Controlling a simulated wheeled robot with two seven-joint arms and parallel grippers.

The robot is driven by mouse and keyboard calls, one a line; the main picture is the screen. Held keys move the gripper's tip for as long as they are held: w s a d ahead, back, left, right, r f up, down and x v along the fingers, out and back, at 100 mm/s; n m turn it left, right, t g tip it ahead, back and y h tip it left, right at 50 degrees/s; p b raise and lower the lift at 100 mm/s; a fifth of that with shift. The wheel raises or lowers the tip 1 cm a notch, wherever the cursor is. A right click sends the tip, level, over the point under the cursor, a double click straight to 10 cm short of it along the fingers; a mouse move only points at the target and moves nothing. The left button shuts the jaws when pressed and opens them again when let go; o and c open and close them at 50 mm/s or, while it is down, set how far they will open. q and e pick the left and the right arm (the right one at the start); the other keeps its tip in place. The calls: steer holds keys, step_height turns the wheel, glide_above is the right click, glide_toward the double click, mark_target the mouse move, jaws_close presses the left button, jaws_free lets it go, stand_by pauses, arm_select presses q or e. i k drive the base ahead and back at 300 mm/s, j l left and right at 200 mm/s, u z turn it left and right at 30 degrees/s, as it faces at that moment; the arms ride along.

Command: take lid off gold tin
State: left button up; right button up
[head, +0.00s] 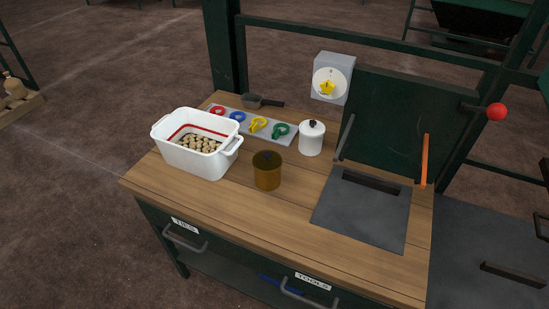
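The gold tin (267,175) stands upright on the wooden worktop, right of the white tub and near the middle of the bench. Its top is dark brown with a small dark knob-like shape at its centre. I cannot tell clearly whether that is a lid sitting on the tin or something inside the rim. Neither of my grippers is in view, and nothing touches the tin.
A white tub (168,158) holding beige pieces stands left. A white canister (312,141) with a black knob stands behind right. Coloured rings lie on a grey strip (276,142). A grey plate (365,217) lies right, before a green panel (385,110). The worktop's front is clear.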

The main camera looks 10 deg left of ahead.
mark_target(265, 160)
steer(key=j+z, duration=0.55)
steer(key=z, duration=0.2)
